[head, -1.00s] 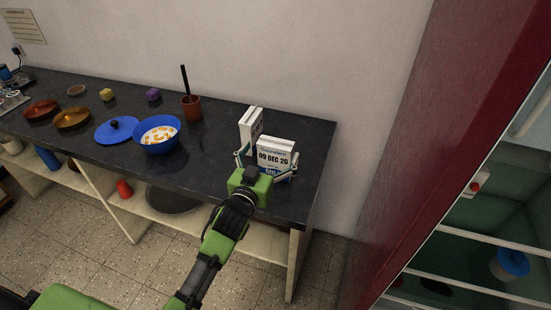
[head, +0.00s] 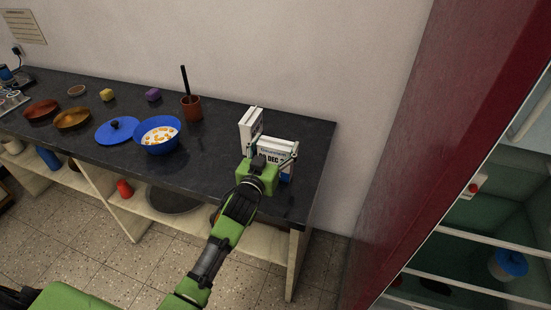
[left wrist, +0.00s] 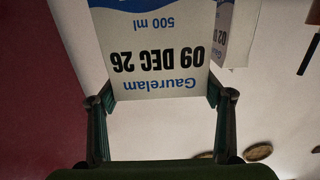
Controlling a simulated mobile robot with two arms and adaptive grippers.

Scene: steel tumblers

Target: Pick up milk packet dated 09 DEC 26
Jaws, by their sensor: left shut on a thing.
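The milk packet dated 09 DEC 26 (head: 282,148) is a white carton with a blue band, upright at the right end of the dark counter. Its date reads upside down in the left wrist view (left wrist: 160,60). My left gripper (head: 272,154) is shut on this packet, a finger at each side; the fingers also show in the left wrist view (left wrist: 160,90). The gripper hides the packet's lower front, so I cannot tell whether its base touches the counter. A second white packet (head: 250,125) stands just behind and left, its date starting 02 in the wrist view (left wrist: 226,40).
The wall is close behind. An open red-sided cabinet (head: 400,150) stands at the right.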

